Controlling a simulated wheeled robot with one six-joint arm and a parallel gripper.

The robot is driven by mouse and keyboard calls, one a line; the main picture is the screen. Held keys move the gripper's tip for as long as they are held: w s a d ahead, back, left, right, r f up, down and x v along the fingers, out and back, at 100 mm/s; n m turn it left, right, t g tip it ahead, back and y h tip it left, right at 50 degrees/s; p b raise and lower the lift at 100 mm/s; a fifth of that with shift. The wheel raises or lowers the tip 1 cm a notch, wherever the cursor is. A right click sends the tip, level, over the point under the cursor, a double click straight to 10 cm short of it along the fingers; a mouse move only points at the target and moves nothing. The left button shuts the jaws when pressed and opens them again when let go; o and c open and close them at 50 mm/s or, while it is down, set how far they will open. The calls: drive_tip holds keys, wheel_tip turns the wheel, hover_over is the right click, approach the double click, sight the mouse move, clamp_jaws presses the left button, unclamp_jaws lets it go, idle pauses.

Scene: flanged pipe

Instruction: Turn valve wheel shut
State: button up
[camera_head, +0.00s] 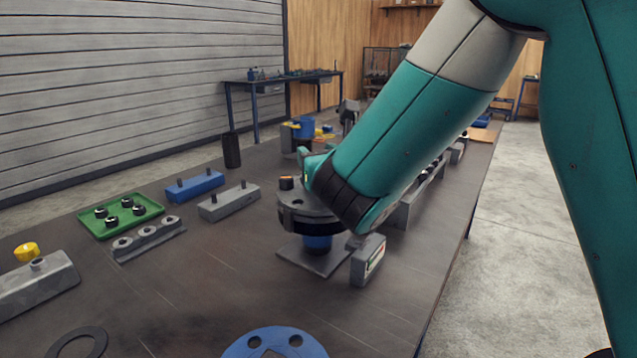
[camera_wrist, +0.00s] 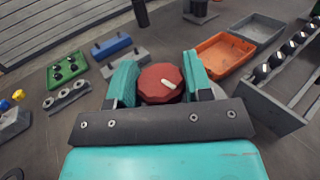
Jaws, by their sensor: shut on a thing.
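The valve wheel (camera_wrist: 150,90) is a dark red, many-sided disc with a short white mark on its top in the wrist view. My gripper (camera_wrist: 160,72) has its two teal fingers on either side of the wheel and is shut on it. In the head view the wheel is hidden behind my arm. There, a round grey flange (camera_head: 297,211) on a blue pipe (camera_head: 318,243) stands upright on a square base plate (camera_head: 300,257), just below my wrist.
A small grey box (camera_head: 362,267) stands close to the right of the pipe. Left are grey and blue blocks (camera_head: 195,186) and a green tray (camera_head: 95,228). An orange bin (camera_wrist: 222,52) and a rack (camera_wrist: 270,105) stand right. A blue flange (camera_head: 245,347) lies in front.

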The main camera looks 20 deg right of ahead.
drive_tip(key=m+h, duration=0.1)
drive_tip(key=m+h+b, duration=0.1)
drive_tip(key=h+b, duration=0.1)
drive_tip(key=h, duration=0.1)
drive_tip(key=shift+a+f+m, duration=0.1)
drive_tip(key=shift+f+m, duration=0.15)
drive_tip(key=shift+m, duration=0.15)
drive_tip(key=m+h, duration=0.1)
drive_tip(key=m+g+h+p, duration=0.1)
drive_tip(key=h, duration=0.1)
drive_tip(key=m+h+p, duration=0.1)
drive_tip(key=shift+r+g, duration=0.3)
drive_tip(key=shift+g, duration=0.1)
drive_tip(key=shift+f+m+g+h, duration=0.15)
drive_tip(key=shift+m+g+h, duration=0.35)
drive_tip(key=shift+h, duration=0.4)
drive_tip(key=shift+s+m+h+b, duration=0.1)
drive_tip(key=shift+m+h+b, duration=0.35)
drive_tip(key=shift+h, duration=0.15)
drive_tip(key=shift+g, duration=0.3)
drive_tip(key=o, duration=0.9)
drive_tip(key=shift+o, duration=0.2)
drive_tip(key=shift+b, duration=0.4)
